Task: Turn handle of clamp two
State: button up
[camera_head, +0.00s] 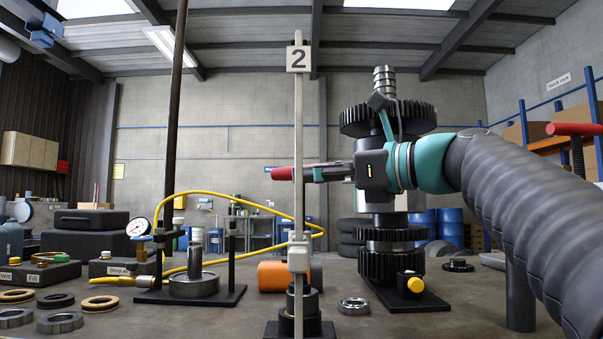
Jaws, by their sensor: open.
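A tall thin pale post with a "2" sign (298,58) stands in the near middle. A red handle (283,173) lies level at mid-height, its left end sticking out past the post. My gripper (312,173) comes in from the right with its dark fingers at the handle's right part. The jaws are open. The post crosses in front of the handle, and I cannot tell whether the fingers touch the handle. A pale block (298,255) sits low on the post, above a dark base (300,325).
A geared shaft (388,240) stands behind my arm. Another red handle (575,129) on a screw is at far right. A press stand (195,285) with a gauge (138,227) and yellow hose (245,202) is at left. Rings (60,322) lie at front left; an orange cylinder (271,276) is behind the post.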

jog(key=shift+x, duration=0.95)
grip_shut()
jog(key=shift+r+p, duration=0.1)
jog(key=shift+p, duration=0.25)
